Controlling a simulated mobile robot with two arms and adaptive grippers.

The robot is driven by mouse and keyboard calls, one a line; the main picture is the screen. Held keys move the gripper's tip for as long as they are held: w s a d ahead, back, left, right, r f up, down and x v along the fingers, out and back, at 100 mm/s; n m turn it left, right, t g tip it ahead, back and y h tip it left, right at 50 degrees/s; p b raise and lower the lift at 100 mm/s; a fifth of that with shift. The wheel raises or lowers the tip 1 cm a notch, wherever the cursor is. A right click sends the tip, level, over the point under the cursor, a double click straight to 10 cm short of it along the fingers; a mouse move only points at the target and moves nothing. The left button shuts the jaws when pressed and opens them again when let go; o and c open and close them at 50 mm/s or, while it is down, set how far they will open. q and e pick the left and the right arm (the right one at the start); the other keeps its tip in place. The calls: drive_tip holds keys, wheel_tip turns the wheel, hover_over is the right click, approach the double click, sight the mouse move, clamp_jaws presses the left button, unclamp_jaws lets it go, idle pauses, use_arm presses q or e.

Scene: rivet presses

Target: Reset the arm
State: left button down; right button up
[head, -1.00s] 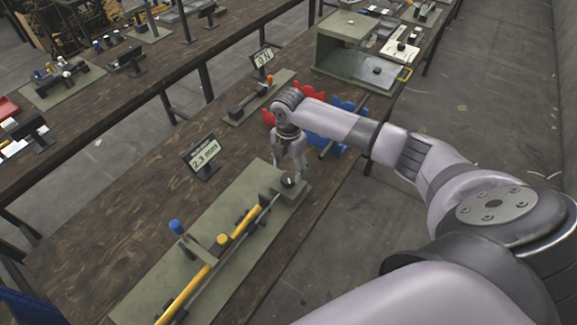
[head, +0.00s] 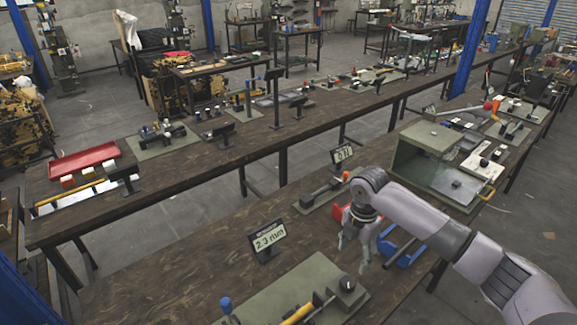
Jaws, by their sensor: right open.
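My right gripper (head: 364,251) hangs at the end of my right arm, which comes in from the lower right. Its fingers point down and are apart, with nothing seen between them. It is above the near wooden table (head: 160,285), just beyond a green fixture plate (head: 285,298) with a yellow-handled tool at the bottom edge. Red and blue bins (head: 402,247) stand beside and partly behind the gripper. My left gripper is out of view.
A sign reading 2.3 mm (head: 267,238) stands left of the gripper. A smaller fixture (head: 320,197) with a sign (head: 341,155) lies behind it. A green open-fronted box (head: 424,150) stands at right. The table's left part is clear.

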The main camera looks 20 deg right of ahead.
drive_tip(key=s+a+f+m+t+y, duration=0.1)
drive_tip(key=s+a+f+m, duration=0.25)
drive_tip(key=s+a, duration=0.35)
drive_tip(key=s+a+f+m+t+y, duration=0.1)
drive_tip(key=s+a+f+m, duration=0.2)
drive_tip(key=s+a+f, duration=0.45)
drive_tip(key=s+d+r+m+t+h, duration=0.25)
drive_tip(key=s+r+m, duration=0.25)
drive_tip(key=s+m, duration=0.8)
wheel_tip(320, 180, down, 33)
drive_tip(key=g+b, duration=0.2)
drive_tip(key=b, duration=0.5)
drive_tip(key=s+d+f+g+b, duration=0.1)
drive_tip(key=s+d+f+b, duration=0.2)
drive_tip(key=s+f, duration=1.4)
wheel_tip(320, 180, down, 3)
drive_tip(key=shift+f+b, duration=0.2)
drive_tip(key=shift+b, duration=0.5)
